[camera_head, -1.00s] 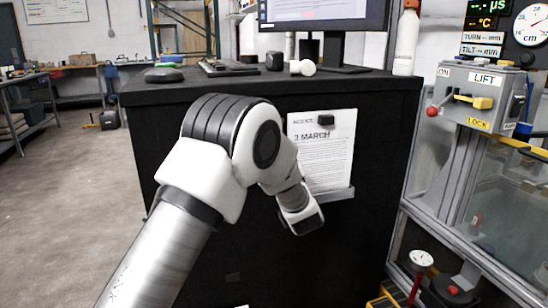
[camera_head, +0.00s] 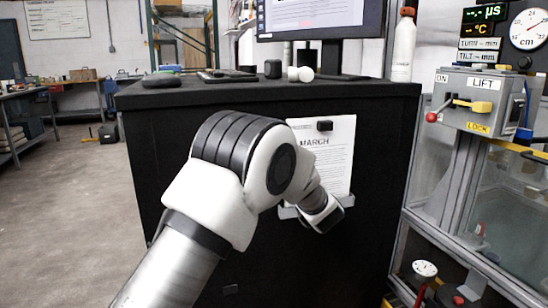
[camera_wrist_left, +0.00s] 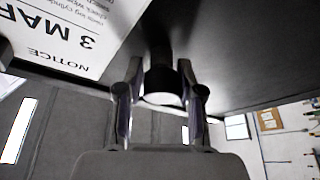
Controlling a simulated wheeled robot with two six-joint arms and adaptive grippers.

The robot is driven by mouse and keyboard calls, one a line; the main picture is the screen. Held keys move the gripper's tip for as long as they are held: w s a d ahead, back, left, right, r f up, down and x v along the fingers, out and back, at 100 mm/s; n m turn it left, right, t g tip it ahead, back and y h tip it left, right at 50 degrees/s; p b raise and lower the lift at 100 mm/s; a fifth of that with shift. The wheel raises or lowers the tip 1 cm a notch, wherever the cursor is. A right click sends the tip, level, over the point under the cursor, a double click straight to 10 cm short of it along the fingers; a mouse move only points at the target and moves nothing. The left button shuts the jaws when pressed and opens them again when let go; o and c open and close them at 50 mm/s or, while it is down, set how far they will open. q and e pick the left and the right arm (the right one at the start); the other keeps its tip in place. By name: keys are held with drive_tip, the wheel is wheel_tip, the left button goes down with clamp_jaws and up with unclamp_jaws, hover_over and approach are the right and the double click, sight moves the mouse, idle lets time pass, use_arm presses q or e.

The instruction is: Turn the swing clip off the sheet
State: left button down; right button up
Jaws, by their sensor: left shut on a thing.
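The white printed sheet (camera_head: 338,160) hangs on the dark front of the cabinet, its left part hidden behind my left arm. In the left wrist view the sheet (camera_wrist_left: 60,35) is upside down at the upper left, with its heading visible. My left gripper (camera_wrist_left: 160,100) has its two fingers on either side of a dark round piece with a pale end, apparently the knob of the swing clip (camera_wrist_left: 162,86). The knob is just beside the sheet's heading corner. My left gripper is hidden behind its arm in the head view. My right gripper is not in view.
A small black block (camera_head: 325,126) sits on the sheet's top edge, and a grey ledge (camera_head: 288,212) runs below it. A monitor (camera_head: 318,18) and small items stand on the cabinet top (camera_head: 215,92). A lift control box (camera_head: 484,98) is to the right.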

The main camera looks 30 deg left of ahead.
use_arm(q)
drive_tip(key=c, duration=1.1)
unclamp_jaws()
drive_tip(key=shift+a, duration=0.1)
drive_tip(key=o, duration=0.3)
drive_tip(key=shift+s, duration=0.1)
drive_tip(key=shift+o, duration=0.2)
drive_tip(key=shift+s+r, duration=0.1)
drive_tip(key=shift+r, duration=0.05)
drive_tip(key=shift+d, duration=0.25)
drive_tip(key=v, duration=0.7)
drive_tip(key=shift+s+a+f, duration=0.1)
drive_tip(key=shift+f, duration=0.15)
